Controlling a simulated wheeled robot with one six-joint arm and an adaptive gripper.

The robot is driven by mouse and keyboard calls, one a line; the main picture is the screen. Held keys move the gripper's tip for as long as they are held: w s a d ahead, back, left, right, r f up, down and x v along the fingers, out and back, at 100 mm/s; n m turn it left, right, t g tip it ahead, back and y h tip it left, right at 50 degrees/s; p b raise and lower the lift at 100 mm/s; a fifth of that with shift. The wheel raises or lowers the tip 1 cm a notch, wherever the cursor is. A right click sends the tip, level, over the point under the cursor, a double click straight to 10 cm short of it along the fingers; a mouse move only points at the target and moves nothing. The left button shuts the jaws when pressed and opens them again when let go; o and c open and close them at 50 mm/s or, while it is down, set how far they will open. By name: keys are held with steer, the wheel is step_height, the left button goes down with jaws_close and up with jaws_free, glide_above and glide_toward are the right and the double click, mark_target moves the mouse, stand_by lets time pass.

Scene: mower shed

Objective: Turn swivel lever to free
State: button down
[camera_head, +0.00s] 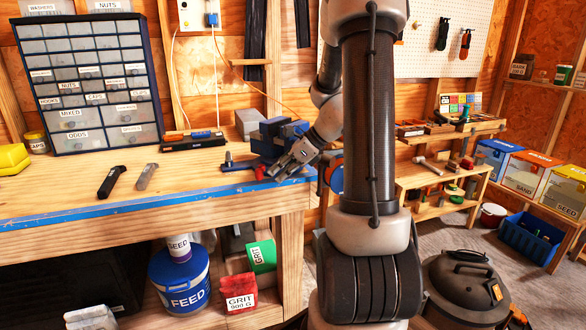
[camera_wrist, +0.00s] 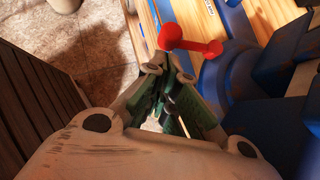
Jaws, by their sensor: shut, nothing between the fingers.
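A blue vise (camera_head: 278,130) is mounted on the right end of the workbench, and its blue body fills the right side of the wrist view (camera_wrist: 240,75). The red swivel lever (camera_wrist: 192,44) stands out from the vise's base as a short rod with a round knob at its left end. A small red bit of it shows in the head view (camera_head: 259,173). My gripper (camera_head: 274,174) is at the vise's front right, close to the lever. In the wrist view my gripper's fingers (camera_wrist: 170,95) are shut and empty, just below the knob. I cannot tell whether they touch it.
The workbench (camera_head: 215,177) has a blue front edge, with a black tool (camera_head: 111,181) and a grey tool (camera_head: 146,177) lying left of the vise. A drawer cabinet (camera_head: 92,85) stands behind them. A dark vacuum-like canister (camera_head: 465,285) stands on the floor at right.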

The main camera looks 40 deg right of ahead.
mark_target(260, 170)
steer(key=shift+w+a, duration=0.35)
steer(key=shift+w, duration=0.05)
steer(key=shift+w+a, duration=0.3)
steer(key=shift+a, duration=0.4)
